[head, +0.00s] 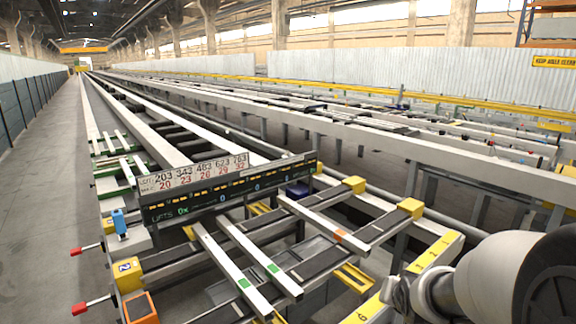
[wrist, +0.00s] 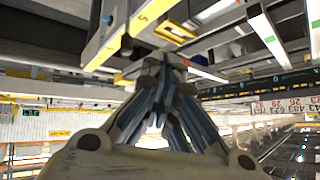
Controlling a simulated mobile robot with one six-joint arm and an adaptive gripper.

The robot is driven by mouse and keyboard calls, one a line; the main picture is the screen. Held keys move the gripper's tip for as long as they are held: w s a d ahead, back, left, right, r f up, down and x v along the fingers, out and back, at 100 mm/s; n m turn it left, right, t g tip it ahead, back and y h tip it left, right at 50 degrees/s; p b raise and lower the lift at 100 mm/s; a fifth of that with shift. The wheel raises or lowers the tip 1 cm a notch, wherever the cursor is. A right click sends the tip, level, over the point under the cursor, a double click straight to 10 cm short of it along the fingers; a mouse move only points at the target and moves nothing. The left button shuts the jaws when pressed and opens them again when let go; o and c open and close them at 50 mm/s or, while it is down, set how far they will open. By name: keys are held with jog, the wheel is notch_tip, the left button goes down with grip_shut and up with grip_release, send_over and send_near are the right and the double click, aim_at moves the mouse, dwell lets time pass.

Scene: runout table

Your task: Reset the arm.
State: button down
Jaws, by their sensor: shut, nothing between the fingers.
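My gripper (wrist: 163,64) shows in the wrist view, its dark, blue-grey fingers drawn together at the tips. It is shut and I see nothing held between the fingers. In the head view my white arm fills the lower right corner, over the right end of the runout table (head: 437,250). The fingers cannot be made out clearly there.
A dark display board (head: 235,190) with number labels stands across the table; it shows inverted in the wrist view (wrist: 262,86). The left aisle (head: 45,190) is clear.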

jog(key=s+a+r+n+g, duration=0.1)
jog(key=s+a+r, duration=0.1)
jog(key=s, duration=0.7)
jog(key=s+a+r+n+g+y, duration=0.1)
jog(key=s+a+r+n, duration=0.1)
jog(key=s, duration=0.8)
jog(key=s+a+r+n+g, duration=0.2)
jog(key=s+a, duration=0.3)
jog(key=s, duration=0.5)
jog(key=shift+s+a+r+y, duration=0.2)
jog(key=shift+a+r+y, duration=0.2)
jog(key=shift+r, duration=0.35)
dwell(2.2)
